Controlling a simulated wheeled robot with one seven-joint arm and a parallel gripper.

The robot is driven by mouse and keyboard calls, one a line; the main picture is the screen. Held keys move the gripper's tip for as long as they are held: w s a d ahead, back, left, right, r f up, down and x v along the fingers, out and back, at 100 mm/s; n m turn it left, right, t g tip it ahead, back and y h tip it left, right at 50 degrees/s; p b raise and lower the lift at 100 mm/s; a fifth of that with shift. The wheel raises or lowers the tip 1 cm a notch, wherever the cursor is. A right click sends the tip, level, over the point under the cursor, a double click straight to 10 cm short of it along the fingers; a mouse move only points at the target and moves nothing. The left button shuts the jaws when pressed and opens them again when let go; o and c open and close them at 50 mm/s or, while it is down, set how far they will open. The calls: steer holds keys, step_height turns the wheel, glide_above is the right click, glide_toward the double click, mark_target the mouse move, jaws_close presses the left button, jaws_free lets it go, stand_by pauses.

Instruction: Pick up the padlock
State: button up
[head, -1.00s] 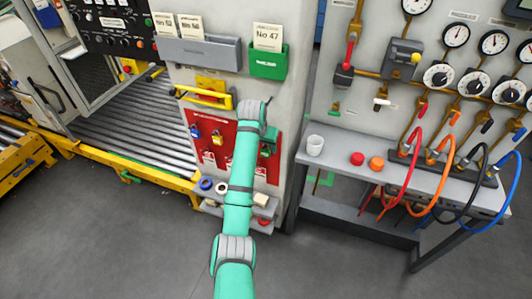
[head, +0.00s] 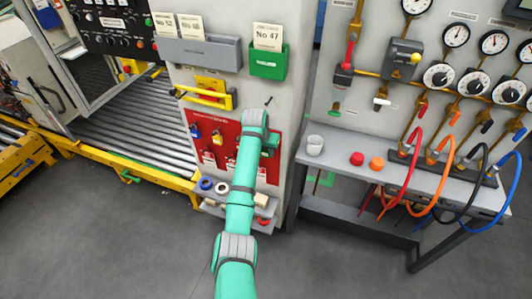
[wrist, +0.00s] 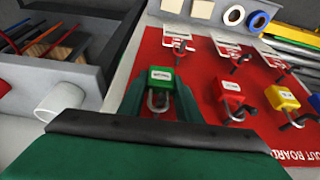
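In the wrist view, a green padlock (wrist: 161,79) with a white label hangs by its shackle on the red lockout board (wrist: 262,75). My gripper (wrist: 160,92) is at this padlock, with one green finger on either side of it. The fingers look apart, but I cannot tell whether they touch its sides. A red padlock (wrist: 232,87) and a yellow padlock (wrist: 283,98) hang beside it, with a blue one (wrist: 316,101) at the picture's edge. In the head view, my arm hides part of the board (head: 203,120), and my gripper (head: 270,143) shows only partly.
A grey ledge (head: 210,204) with tape rolls is below the board. A yellow handle (head: 203,97) and green card holder (head: 268,65) are above it. To the right, a grey bench (head: 345,150) carries a white cup (head: 315,145) and red and orange caps.

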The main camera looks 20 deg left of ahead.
steer(key=shift+r, duration=0.15)
steer(key=shift+r, duration=0.6)
steer(key=s, duration=1.8)
steer(key=shift+a, duration=0.15)
steer(key=s+d+f, duration=0.4)
steer(key=d+f, duration=0.7)
steer(key=d, duration=0.1)
steer(key=s+d+f, duration=0.5)
steer(key=d+f, duration=0.6)
steer(key=d, duration=0.1)
steer(key=w+a+r, duration=0.4)
steer(key=a+r, duration=0.7)
steer(key=a, duration=0.1)
steer(key=w+a+r, duration=0.5)
steer(key=a+r, duration=0.6)
steer(key=a, duration=0.1)
